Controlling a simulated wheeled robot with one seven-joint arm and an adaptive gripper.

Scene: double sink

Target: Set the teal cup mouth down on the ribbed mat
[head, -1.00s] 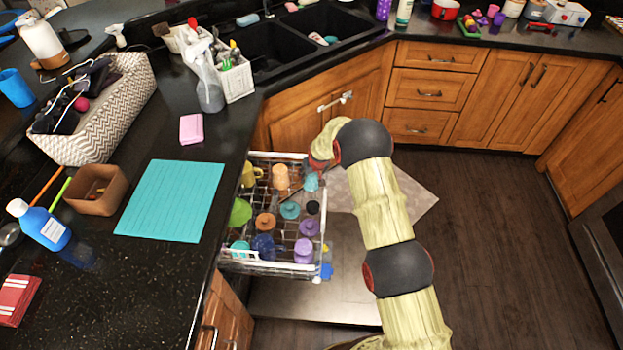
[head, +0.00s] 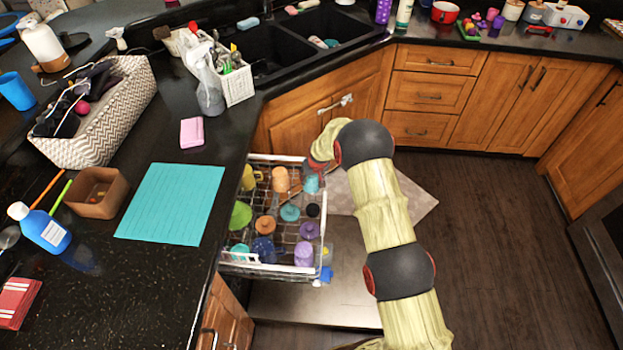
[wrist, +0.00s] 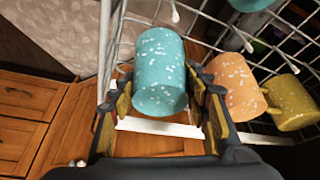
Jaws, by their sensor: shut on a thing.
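The teal cup (wrist: 160,72), speckled with white, sits between the two fingers of my gripper (wrist: 162,105) in the wrist view. My gripper is shut on it. In the head view the teal cup (head: 311,184) is at the upper right of the dish rack, partly hidden by my gripper (head: 314,174). I cannot tell which way its mouth faces or whether it still touches the rack. The ribbed mat (head: 170,203) is a flat turquoise sheet on the dark counter, left of the rack. It is bare.
The pulled-out dish rack (head: 304,270) holds several other cups and lids. An orange cup (wrist: 236,88) and a mustard mug (wrist: 291,101) stand close by the gripper. A pink sponge (head: 192,133), a brown box (head: 97,190) and a blue bottle (head: 45,230) surround the mat.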

